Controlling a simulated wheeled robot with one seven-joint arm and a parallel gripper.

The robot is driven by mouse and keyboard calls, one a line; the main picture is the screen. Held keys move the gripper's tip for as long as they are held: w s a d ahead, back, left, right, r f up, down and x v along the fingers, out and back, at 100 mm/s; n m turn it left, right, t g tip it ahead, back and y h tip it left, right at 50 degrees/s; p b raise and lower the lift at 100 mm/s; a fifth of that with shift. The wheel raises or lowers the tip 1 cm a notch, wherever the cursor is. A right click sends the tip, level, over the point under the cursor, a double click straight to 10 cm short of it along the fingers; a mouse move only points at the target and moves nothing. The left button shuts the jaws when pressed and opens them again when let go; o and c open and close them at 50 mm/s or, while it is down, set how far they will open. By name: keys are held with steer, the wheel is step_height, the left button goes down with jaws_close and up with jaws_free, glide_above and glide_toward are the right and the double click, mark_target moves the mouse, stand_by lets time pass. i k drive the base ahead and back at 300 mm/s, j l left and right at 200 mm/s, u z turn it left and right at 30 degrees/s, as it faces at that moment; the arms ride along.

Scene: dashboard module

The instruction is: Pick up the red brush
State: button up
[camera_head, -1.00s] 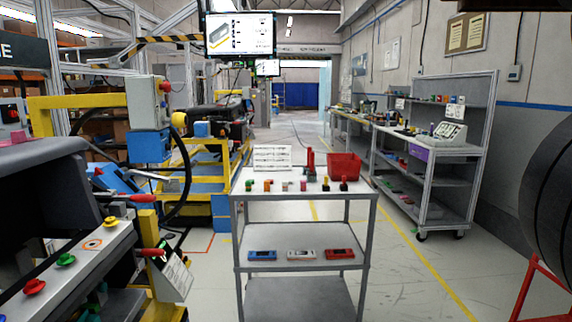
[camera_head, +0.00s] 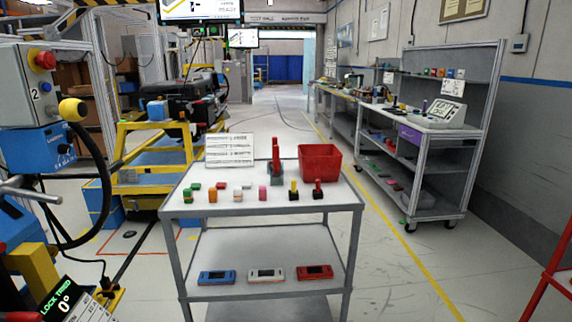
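A small upright red item with a dark lower end, which looks like the red brush (camera_head: 318,188), stands on the top shelf of the grey cart (camera_head: 262,209). It is at the right end of the front row, near the front right corner. A similar yellow item with a dark lower end (camera_head: 293,190) stands just to its left. My gripper is not in view.
The row continues left with pink (camera_head: 262,193), white, orange (camera_head: 213,196) and green small items. Behind stand a red bin (camera_head: 320,161), a tall red tool (camera_head: 276,157) and a white sign (camera_head: 229,150). The floor right of the cart is clear.

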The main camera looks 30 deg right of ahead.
mark_target(276, 148)
steer(key=z, duration=0.35)
steer(key=u, duration=1.25)
steer(key=z, duration=1.25)
steer(key=i+j+z, duration=0.6)
steer(key=j, duration=0.35)
steer(key=i+j+z, duration=0.2)
steer(key=i+j, duration=0.1)
steer(key=j, duration=0.1)
